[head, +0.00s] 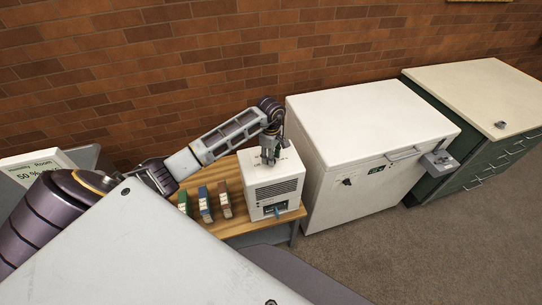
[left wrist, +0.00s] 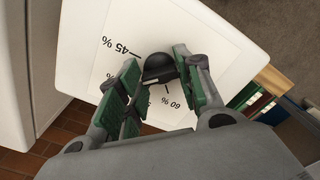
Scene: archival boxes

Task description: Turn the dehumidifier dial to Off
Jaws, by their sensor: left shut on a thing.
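The white dehumidifier (head: 262,189) stands on a wooden table, with a dark vent grille on its front. Its top carries a white label sheet (left wrist: 88,82) and a black dial (left wrist: 158,68). In the left wrist view the marks 45 % and 60 % show beside the dial; I see no Off mark there. My left gripper (head: 268,158) points down onto the top, and in the left wrist view its green-padded fingers (left wrist: 157,78) are shut on the dial from both sides. The dial's pointer is not clear. My right gripper is not in view.
Green, blue and brown binders (head: 205,204) stand on the wooden table (head: 240,228) left of the dehumidifier. A white chest (head: 370,130) stands close on its right, then a green cabinet (head: 480,160). A brick wall is behind. A sign (head: 38,168) reads 50 %. Carpet in front is clear.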

